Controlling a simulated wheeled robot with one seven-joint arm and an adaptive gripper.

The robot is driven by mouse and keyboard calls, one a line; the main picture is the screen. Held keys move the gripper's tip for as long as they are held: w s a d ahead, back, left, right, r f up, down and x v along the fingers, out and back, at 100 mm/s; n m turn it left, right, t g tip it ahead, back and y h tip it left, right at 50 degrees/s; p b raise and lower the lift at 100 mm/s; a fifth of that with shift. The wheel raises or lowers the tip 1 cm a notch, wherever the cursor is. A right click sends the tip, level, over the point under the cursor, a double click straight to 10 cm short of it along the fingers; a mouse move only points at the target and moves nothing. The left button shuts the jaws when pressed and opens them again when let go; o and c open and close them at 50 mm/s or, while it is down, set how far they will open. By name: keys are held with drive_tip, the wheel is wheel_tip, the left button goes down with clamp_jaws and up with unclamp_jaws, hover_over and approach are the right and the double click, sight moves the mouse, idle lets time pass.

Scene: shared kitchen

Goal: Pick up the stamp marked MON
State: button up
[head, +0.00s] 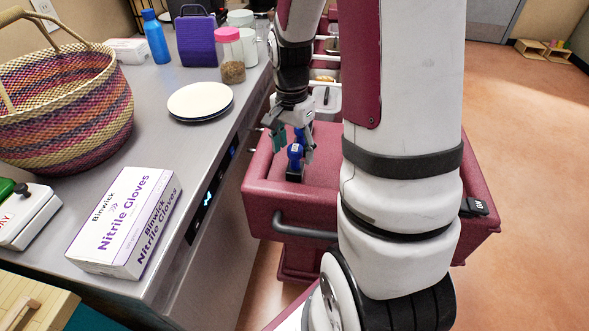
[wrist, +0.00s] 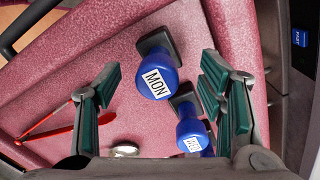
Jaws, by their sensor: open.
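The stamp marked MON (wrist: 155,80) has a round blue handle, a white label and a dark base. It stands in the red cart (wrist: 225,25), between my fingers in the wrist view, a little beyond their tips. A second blue stamp (wrist: 190,132) with an unreadable label is close to its lower right, near my right finger; more blue shows just below it. My gripper (wrist: 162,95) is open and empty above them. In the head view my gripper (head: 291,140) is over the cart, and a blue stamp (head: 295,152) shows at its fingers, its label too small to read.
A red-handled tool (wrist: 60,128) lies in the cart, left of the stamps, with a small round pale object (wrist: 126,149) nearby. The counter left of the cart holds a glove box (head: 125,222), a woven basket (head: 65,110) and a plate (head: 200,100). My arm hides much of the cart.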

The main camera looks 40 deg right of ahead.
sight(295, 162)
wheel_tip(295, 162, down, 5)
drive_tip(key=shift+r, duration=0.1)
drive_tip(key=shift+c, duration=0.6)
drive_tip(key=c, duration=1.4)
